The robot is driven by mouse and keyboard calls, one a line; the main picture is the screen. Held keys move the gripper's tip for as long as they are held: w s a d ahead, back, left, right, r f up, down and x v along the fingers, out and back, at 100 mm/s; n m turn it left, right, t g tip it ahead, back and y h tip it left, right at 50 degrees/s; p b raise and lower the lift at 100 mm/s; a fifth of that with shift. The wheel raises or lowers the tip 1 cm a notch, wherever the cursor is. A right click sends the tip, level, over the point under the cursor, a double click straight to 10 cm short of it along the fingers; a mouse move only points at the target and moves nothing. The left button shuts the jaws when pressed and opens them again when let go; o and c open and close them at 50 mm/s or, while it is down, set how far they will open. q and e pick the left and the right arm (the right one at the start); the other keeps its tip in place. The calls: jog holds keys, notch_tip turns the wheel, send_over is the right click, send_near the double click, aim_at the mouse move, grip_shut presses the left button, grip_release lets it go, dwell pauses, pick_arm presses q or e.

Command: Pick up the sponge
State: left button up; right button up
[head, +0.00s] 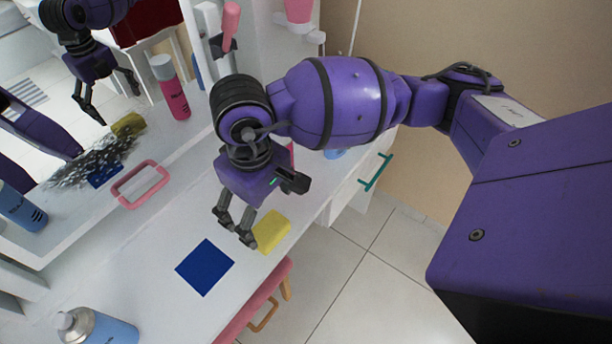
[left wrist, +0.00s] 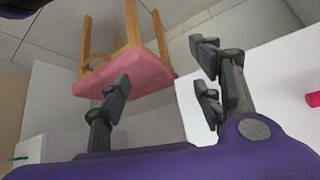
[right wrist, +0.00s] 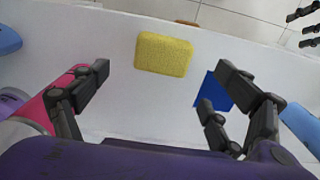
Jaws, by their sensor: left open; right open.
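The yellow sponge (head: 272,232) lies on the white counter near its front edge. In the right wrist view the sponge (right wrist: 163,54) lies flat ahead of my right gripper (right wrist: 163,82), between the lines of its two fingers. In the head view my right gripper (head: 233,228) is open and points down over the counter, just left of the sponge, with nothing held. I cannot tell its exact height above the counter. My left gripper (left wrist: 160,70) shows in the left wrist view, open and empty, with a pink stool beyond it.
A dark blue square (head: 205,267) lies near the sponge. A blue can (head: 96,327) stands at the counter's near end. The pink stool (left wrist: 132,74) is below the counter's front.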

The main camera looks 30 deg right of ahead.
aim_at(268, 227)
notch_tip(268, 227, down, 7)
jog(key=shift+s+a+r+p, duration=0.1)
jog(key=shift+s+p, duration=0.05)
jog(key=shift+p, duration=0.25)
jog(key=c, duration=0.9)
